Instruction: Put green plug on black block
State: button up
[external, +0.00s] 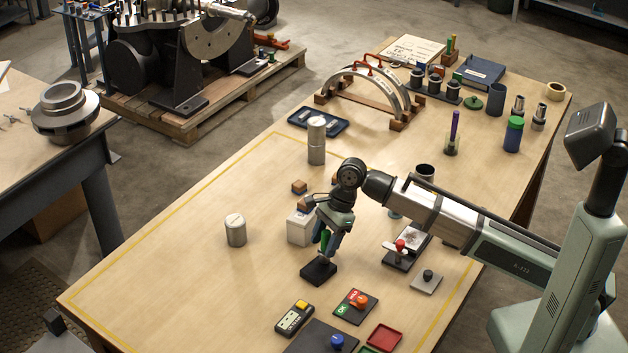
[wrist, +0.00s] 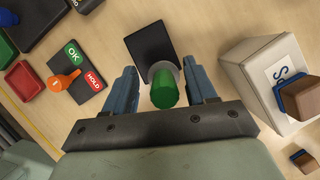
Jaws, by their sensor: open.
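The green plug (wrist: 164,89) shows in the wrist view between the two fingers of my gripper (wrist: 164,85), with a grey ring or collar at its far end. The black block (wrist: 147,42) lies under and just beyond it. In the external view, the green plug (external: 325,241) is upright between the fingers, just above or on the black block (external: 318,272). My gripper (external: 327,245) is open, with a gap on both sides of the plug in the wrist view. I cannot tell whether the plug's lower end touches the block.
A white box (external: 301,227) stands close beside my gripper, with a brown-and-blue piece on top. A metal cylinder (external: 235,230) stands to the left. An OK/HOLD plate with an orange knob (external: 357,304) lies in front. The table's left part is clear.

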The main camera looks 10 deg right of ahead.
jog(key=v, duration=1.2)
jog(key=shift+w+d+r, duration=0.1)
